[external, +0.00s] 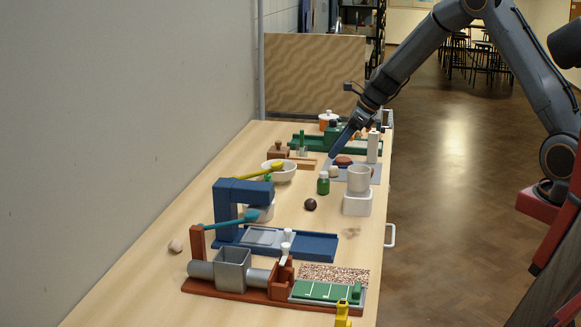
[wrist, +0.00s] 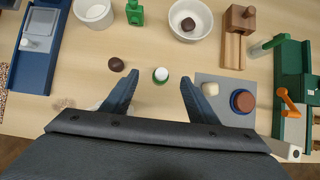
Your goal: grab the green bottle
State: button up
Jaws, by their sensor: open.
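The green bottle (external: 323,183) stands upright on the wooden table, its cap pale. In the wrist view the bottle (wrist: 161,75) is seen from above, cap toward me, with a green rim of body showing. My gripper (wrist: 160,82) is open and empty. Its two fingers appear on either side of the bottle in that view, with clear space on both sides. In the external view my gripper (external: 335,157) hangs above the table, over and slightly behind the bottle. No contact with the bottle shows.
A white bowl (external: 279,171) is at the left. A grey mat (wrist: 232,92) holds small items. A blue press (external: 235,210) is nearer.

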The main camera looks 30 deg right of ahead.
send_near(323, 181)
jog(key=f, duration=0.1)
jog(key=w+f, duration=0.1)
jog(key=f, duration=0.1)
jog(key=shift+w, duration=0.3)
jog(key=shift+w+p+x, duration=0.15)
jog(key=shift+p+x, duration=0.7)
jog(key=shift+x, duration=1)
jog(key=shift+w+p+x, duration=0.15)
jog(key=shift+p+x, duration=0.65)
jog(key=shift+x, duration=1.1)
jog(key=shift+r, duration=0.1)
jog(key=shift+c, duration=0.2)
jog(key=c, duration=1.1)
